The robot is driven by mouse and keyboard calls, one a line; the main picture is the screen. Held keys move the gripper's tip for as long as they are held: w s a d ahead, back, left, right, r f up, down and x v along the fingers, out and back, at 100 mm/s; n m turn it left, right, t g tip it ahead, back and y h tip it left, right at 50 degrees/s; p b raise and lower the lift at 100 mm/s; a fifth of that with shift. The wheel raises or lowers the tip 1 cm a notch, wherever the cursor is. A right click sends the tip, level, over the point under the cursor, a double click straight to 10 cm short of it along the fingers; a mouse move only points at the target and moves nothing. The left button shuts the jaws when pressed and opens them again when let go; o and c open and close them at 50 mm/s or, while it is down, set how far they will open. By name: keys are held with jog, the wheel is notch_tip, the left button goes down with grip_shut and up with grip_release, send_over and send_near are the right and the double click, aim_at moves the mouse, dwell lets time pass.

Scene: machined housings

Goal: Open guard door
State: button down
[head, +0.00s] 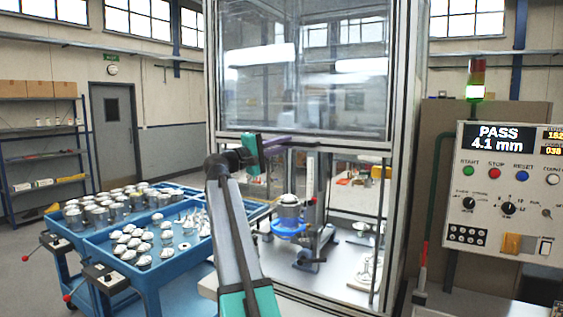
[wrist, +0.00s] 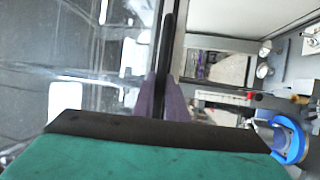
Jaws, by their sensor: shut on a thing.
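The guard door (head: 305,80) is a clear panel in a grey frame at the front of the machine cell. Its dark lower rail (head: 340,145) is raised well above the white cell table, leaving the space below open. My gripper (head: 272,142) is at the left part of this rail. In the wrist view my gripper (wrist: 160,98) has its two purple fingers closed on a dark bar (wrist: 165,45) at the door's edge. The clear panel (wrist: 80,60) fills the left of that view. The exact contact is partly hidden by the fingers.
Inside the cell, a metal housing (head: 289,208) sits above a blue ring (head: 287,227). The control panel (head: 505,190) at right reads PASS 4.1 mm. Blue carts (head: 150,285) with several housings stand at left, close to my arm. The cell's right post (head: 405,150) is upright.

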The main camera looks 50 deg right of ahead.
jog(key=shift+d+r, duration=0.15)
jog(key=shift+r, duration=0.75)
jog(key=c, duration=2.1)
grip_release()
jog(key=o, duration=0.3)
jog(key=shift+w+d+f, duration=0.1)
jog(key=shift+d+f, duration=0.1)
jog(key=shift+o, duration=0.2)
jog(key=shift+a+r, duration=0.1)
jog(key=shift+a, duration=0.1)
jog(key=b+v, duration=0.3)
jog(key=v, duration=1)
jog(key=shift+a+b, duration=0.4)
